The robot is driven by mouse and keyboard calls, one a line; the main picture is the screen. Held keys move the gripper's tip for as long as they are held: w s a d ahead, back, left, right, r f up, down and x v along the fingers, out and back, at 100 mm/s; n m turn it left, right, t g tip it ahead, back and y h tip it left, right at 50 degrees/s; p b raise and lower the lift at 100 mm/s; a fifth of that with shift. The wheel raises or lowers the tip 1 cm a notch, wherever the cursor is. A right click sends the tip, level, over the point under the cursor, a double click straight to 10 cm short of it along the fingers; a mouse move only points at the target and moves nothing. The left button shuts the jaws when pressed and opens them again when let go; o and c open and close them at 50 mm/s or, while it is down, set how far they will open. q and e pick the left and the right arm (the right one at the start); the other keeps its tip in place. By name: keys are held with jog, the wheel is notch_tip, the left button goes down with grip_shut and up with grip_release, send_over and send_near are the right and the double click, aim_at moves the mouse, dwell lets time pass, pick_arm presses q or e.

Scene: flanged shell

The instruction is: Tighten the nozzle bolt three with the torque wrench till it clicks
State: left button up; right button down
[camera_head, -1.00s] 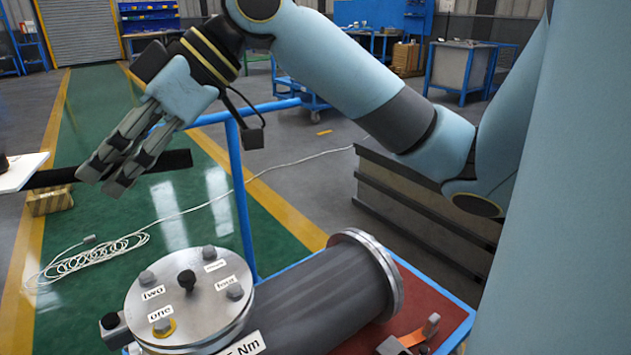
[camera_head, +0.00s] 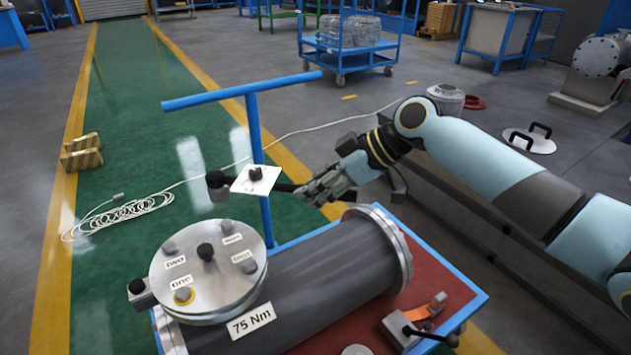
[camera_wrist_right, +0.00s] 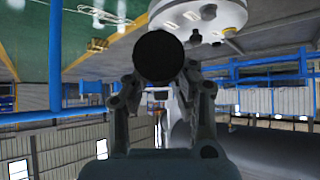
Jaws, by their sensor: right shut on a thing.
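My right gripper (camera_head: 325,188) is shut on the dark bar of the torque wrench (camera_head: 283,187), held level in the air behind the shell. A white square plate with a black knob (camera_head: 256,179) shows at the wrench's far part. In the right wrist view the wrench's round black end (camera_wrist_right: 158,55) sits between the fingers. The round metal cover (camera_head: 208,290) carries several bolts and a black central knob (camera_head: 205,252). Bolt three (camera_head: 224,227) is at its back, by a small blurred label; bolt one (camera_head: 183,295) has a yellow ring. The wrench is apart from the cover. My left gripper is out of view.
The grey flanged shell (camera_head: 330,270) lies on a red-topped blue cart (camera_head: 455,290), with a "75 Nm" label on its side. The cart's blue handle (camera_head: 240,91) rises close to the wrench. An orange-strapped clamp (camera_head: 425,315) is at the right. A white cable lies on the floor.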

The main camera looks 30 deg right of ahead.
dwell(0.3)
notch_tip(320, 180, down, 2)
jog(key=shift+f+b, duration=0.25)
jog(key=shift+b, duration=0.85)
jog(key=shift+f+b, duration=0.9)
jog(key=shift+f, duration=0.3)
jog(key=shift+f+b, duration=1)
jog(key=shift+f, duration=0.4)
jog(key=s+a+m+t+h+p, duration=0.1)
jog(key=s+a+m+h+p, duration=0.2)
jog(key=a+p, duration=0.3)
jog(key=s+a+m+t+h+p, duration=0.2)
jog(key=s+a+m+p, duration=0.1)
jog(key=p, duration=0.6)
jog(key=shift+a+f+m+h, duration=0.2)
jog(key=shift+a+m+h, duration=0.2)
jog(key=shift+a+m, duration=0.75)
dwell(0.5)
jog(key=shift+a+n, duration=0.25)
